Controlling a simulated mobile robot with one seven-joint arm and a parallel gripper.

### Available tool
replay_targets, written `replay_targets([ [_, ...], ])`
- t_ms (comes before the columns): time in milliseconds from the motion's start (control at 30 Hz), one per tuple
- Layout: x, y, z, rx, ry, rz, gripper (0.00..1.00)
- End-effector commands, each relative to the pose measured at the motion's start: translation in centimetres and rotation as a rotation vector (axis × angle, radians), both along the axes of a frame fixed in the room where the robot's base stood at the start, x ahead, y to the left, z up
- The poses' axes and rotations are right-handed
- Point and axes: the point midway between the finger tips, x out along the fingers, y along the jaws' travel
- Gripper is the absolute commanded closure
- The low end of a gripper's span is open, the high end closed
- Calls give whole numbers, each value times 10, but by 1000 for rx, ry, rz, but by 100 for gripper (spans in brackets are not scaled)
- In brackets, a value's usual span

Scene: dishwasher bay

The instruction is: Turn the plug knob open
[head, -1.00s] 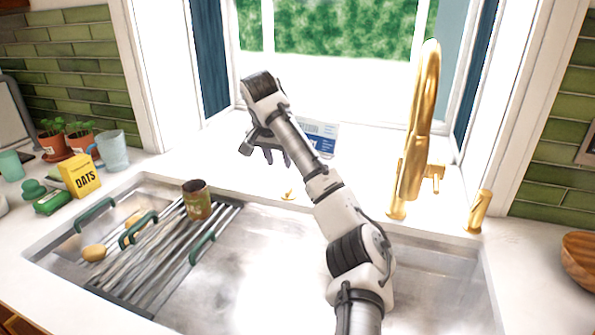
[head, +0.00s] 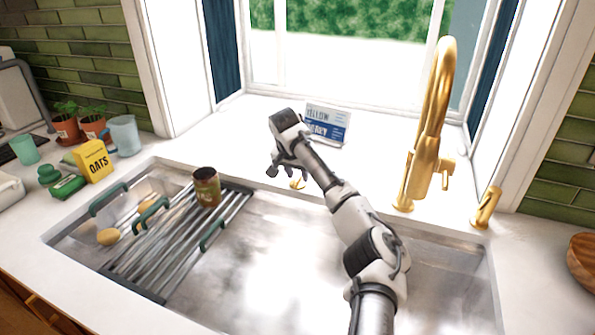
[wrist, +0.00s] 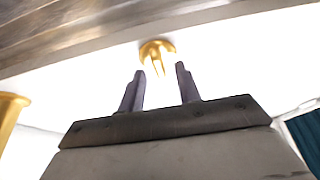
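The plug knob is a small gold fitting with a round base and a raised fin. It sits on the white counter behind the sink in the head view (head: 297,184). In the wrist view the plug knob (wrist: 157,55) lies just beyond the gap between my fingertips. My gripper (head: 287,170) is over the counter, very near the knob. In the wrist view my gripper (wrist: 158,82) is open, with its two dark fingers apart and nothing between them. I cannot tell any contact with the knob.
The steel sink (head: 260,270) lies in front. A drying rack (head: 165,245) with a tin (head: 206,188) covers its left part. A gold faucet (head: 432,130) and a short gold fitting (head: 486,207) stand at right. A blue-and-white card (head: 328,124) stands behind my gripper.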

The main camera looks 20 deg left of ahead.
Motion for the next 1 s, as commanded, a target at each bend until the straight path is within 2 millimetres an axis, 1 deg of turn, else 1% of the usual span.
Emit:
replay_targets([
  [133,3,0,-7,0,0,0,66],
  [367,3,0,-8,1,0,0,66],
  [400,3,0,-8,1,0,0,68],
  [600,3,0,-8,1,0,1,94],
  [667,3,0,-8,1,0,1,100],
  [1000,3,0,-8,1,2,27,100],
])
